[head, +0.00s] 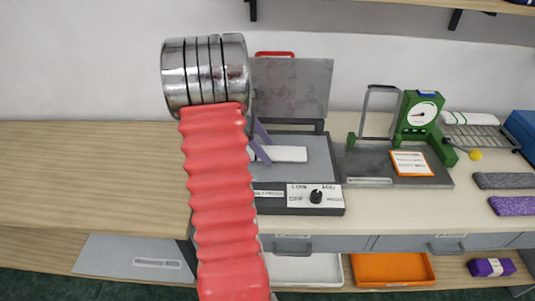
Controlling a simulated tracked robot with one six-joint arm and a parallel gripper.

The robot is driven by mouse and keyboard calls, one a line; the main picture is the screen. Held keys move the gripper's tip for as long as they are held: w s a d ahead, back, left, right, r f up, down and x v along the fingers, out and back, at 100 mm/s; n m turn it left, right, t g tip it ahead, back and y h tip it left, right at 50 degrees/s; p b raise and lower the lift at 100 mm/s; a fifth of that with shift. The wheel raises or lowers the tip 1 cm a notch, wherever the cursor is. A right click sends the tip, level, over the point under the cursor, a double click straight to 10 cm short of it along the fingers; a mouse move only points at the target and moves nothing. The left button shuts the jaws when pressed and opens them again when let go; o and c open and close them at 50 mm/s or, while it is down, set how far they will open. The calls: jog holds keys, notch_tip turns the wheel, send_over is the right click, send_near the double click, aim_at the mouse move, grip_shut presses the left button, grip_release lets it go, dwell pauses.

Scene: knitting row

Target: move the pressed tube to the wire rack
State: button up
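A flat white tube (288,154) lies on the grey bed of the open press (318,160). The wire rack (485,138) stands at the back right, with a white piece (468,117) at its back edge. My gripper (260,142) shows only as two slanted purple-grey fingers at the left end of the tube, mostly behind my red arm. The lower finger overlaps the tube in the picture. I cannot tell whether they touch or grip it.
The press lid (292,88) stands raised behind the bed. A green gauge stand (420,115) with a metal frame sits between press and rack. A yellow ball (475,154) is by the rack's front edge. Grey (503,181) and purple (513,205) knitted strips lie at right.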

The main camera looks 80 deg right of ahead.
jog(key=c, duration=0.9)
jog(key=shift+r, duration=0.1)
notch_tip(320, 180, up, 10)
jog(key=shift+f, duration=0.1)
dwell(0.5)
